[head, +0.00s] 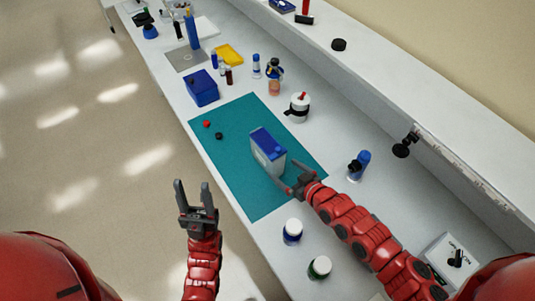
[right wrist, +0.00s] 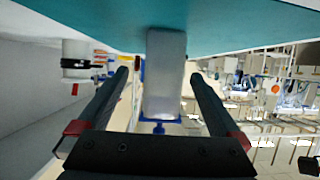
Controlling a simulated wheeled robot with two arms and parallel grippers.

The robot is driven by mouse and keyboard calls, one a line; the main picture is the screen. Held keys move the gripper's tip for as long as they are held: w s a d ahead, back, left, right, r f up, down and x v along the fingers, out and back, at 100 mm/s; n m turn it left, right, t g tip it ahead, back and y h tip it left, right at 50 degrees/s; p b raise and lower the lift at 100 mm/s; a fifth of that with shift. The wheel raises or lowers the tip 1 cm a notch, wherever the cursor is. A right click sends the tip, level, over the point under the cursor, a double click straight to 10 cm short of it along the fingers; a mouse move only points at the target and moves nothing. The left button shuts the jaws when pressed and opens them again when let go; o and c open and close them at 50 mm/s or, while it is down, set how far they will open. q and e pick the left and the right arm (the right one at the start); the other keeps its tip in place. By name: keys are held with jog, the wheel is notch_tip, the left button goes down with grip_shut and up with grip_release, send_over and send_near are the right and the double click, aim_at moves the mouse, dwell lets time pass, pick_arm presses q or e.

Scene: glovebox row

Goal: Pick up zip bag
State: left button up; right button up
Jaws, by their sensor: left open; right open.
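I cannot make out a thing that is clearly a zip bag. A pale grey upright box-like container with a blue top (head: 268,152) stands on the teal mat (head: 240,190). My right gripper (head: 291,181) is open at its near right side. In the right wrist view, upside down, the container (right wrist: 165,78) shows between and beyond the open fingers (right wrist: 159,76), with gaps on both sides; contact is not visible. A flat grey item (head: 182,62) lies at the far end of the bench, unclear in kind. My left gripper (head: 192,192) is open and empty over the floor side.
A blue box (head: 201,88), yellow tray (head: 229,54), and white canister (head: 299,105) stand beyond the mat. A blue bottle (head: 359,165) is right of it. Two capped jars (head: 292,232) (head: 320,268) stand nearer me. The mat's left part has small red and black caps.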

aim_at(281, 168)
jog(key=shift+w+a+f, duration=0.1)
jog(key=shift+w+a, duration=0.3)
jog(key=shift+w, duration=0.05)
jog(key=shift+w+a+f, duration=0.15)
jog(key=shift+w+f, duration=0.1)
jog(key=shift+w, duration=0.1)
jog(key=shift+w+a+f+p, duration=0.2)
jog(key=shift+a+p, duration=0.25)
jog(key=x, duration=0.3)
jog(key=shift+a+f, duration=0.3)
jog(key=shift+f, duration=0.2)
jog(key=shift+w+a+b, duration=0.1)
jog(key=shift+w+b, duration=0.15)
jog(key=shift+b, duration=0.05)
jog(key=shift+c, duration=0.2)
jog(key=c, duration=1.3)
jog(key=shift+c, duration=0.2)
